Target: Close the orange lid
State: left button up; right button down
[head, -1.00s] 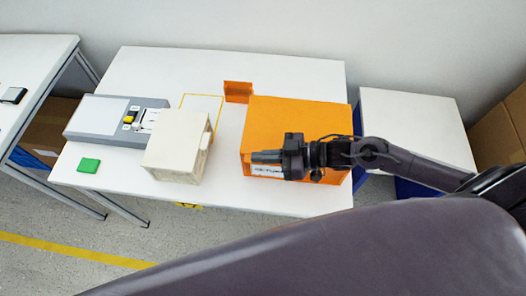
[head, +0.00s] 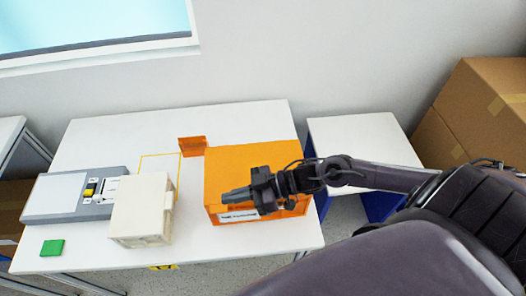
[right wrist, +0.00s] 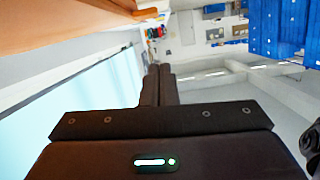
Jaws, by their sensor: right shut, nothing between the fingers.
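An orange box (head: 228,216) with a label on its front stands on the right part of the white table. Its orange lid (head: 245,165) covers the top and looks about flat; I cannot tell whether it is fully down. My right gripper (head: 228,197) is shut and empty, over the lid's front part and pointing left. It hides part of the front edge; contact with the lid is unclear. In the right wrist view the shut fingers (right wrist: 159,72) show, with an orange-brown surface (right wrist: 60,22) at upper left. My left gripper is not in view.
A cream box (head: 138,215) stands left of the orange box. Further left are a grey switch panel (head: 60,197) and a green block (head: 52,247). A small orange bracket (head: 192,146) stands behind. A white side table (head: 350,140) and cardboard boxes (head: 480,100) are at right.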

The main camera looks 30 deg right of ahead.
pick_arm(q)
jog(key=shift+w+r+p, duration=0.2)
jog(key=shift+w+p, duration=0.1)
jog(key=shift+p, duration=0.1)
pick_arm(e)
jog(key=v, duration=0.7)
jog(key=shift+d, duration=0.35)
jog(key=shift+s, duration=0.1)
